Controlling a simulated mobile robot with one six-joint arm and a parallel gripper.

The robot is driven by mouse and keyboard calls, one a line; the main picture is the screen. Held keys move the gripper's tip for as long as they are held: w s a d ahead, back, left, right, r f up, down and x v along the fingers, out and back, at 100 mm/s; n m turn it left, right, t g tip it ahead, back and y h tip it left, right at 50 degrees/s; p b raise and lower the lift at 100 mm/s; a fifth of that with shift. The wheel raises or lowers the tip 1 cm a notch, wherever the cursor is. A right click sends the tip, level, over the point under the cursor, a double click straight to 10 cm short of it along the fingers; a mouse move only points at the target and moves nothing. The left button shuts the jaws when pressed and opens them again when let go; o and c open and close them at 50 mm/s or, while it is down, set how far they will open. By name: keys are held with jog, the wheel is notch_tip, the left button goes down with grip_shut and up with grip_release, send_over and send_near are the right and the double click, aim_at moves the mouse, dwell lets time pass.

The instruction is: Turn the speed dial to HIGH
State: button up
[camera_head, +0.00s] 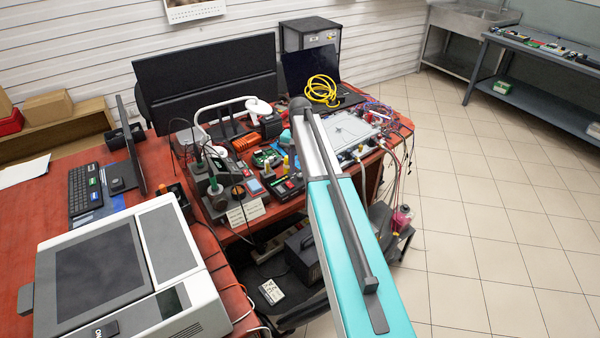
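I cannot pick out the speed dial or its HIGH mark; the devices are too small or partly covered. A pale flat plate (349,131) with fittings and hoses lies at the right end of the red bench. Below that end, a bottle with pink liquid (401,218) stands beside dark equipment (382,238) near the floor. My gripper cannot be made out. A long teal and white body with a dark rod crosses the middle of the view and hides part of the bench.
The red bench (70,219) holds a large grey-white machine (163,240), a keyboard (84,189), dark monitors (207,82), a laptop with yellow cable (321,90), and several small devices. A dark case (302,254) is underneath. Tiled floor (480,210) is clear at right.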

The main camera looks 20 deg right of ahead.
aim_at(300, 175)
notch_tip(300, 175, up, 12)
jog(key=b, duration=0.2)
jog(key=shift+r, duration=0.15)
dwell(0.4)
jog(key=shift+s, duration=0.15)
dwell(0.3)
